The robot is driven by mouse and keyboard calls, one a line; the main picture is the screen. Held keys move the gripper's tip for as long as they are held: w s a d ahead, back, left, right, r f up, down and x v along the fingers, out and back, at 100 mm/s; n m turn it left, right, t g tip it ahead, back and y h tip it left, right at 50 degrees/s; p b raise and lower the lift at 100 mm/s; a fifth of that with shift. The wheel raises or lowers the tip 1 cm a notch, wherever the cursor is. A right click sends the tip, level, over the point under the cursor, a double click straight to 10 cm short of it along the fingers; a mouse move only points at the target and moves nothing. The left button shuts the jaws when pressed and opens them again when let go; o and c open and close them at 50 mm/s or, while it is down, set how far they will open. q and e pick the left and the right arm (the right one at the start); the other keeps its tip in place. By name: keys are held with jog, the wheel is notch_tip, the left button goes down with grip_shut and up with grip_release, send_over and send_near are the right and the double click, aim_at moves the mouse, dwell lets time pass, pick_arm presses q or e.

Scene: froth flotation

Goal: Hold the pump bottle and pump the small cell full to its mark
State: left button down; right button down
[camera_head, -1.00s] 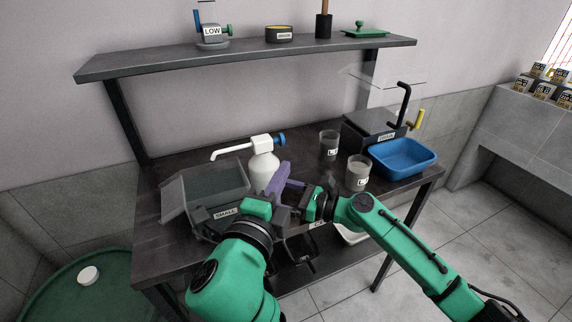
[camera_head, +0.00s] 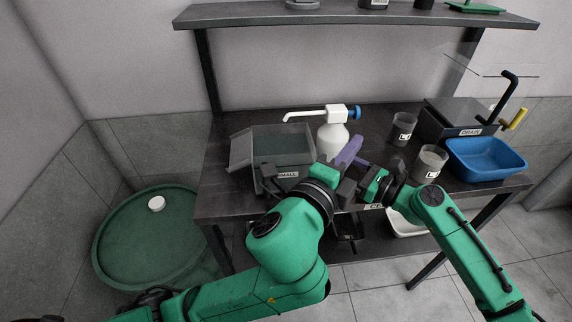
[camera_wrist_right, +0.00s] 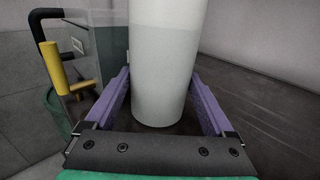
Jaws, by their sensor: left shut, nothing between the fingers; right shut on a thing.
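The white pump bottle (camera_head: 333,138) stands upright on the table, with a blue knob (camera_head: 355,113) on its pump head. Its spout (camera_head: 303,116) points left above the small cell (camera_head: 284,146), a grey box labelled SMALL. The cell's mark and level cannot be made out. My right gripper (camera_head: 349,151) is shut on the bottle, its purple fingers at the bottle's sides; the right wrist view shows the white body (camera_wrist_right: 163,65) between them. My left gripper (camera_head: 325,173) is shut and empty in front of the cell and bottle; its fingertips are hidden.
Two grey cups (camera_head: 403,128) (camera_head: 430,163) stand right of the bottle. Behind the blue tray (camera_head: 487,160) is a dark unit labelled DRAIN (camera_head: 446,120) with a yellow handle (camera_head: 518,119). A shelf (camera_head: 350,17) runs above. A green drum (camera_head: 150,245) stands at the left.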

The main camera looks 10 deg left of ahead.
grip_release()
jog(key=v, duration=1.2)
jog(key=shift+f, duration=0.1)
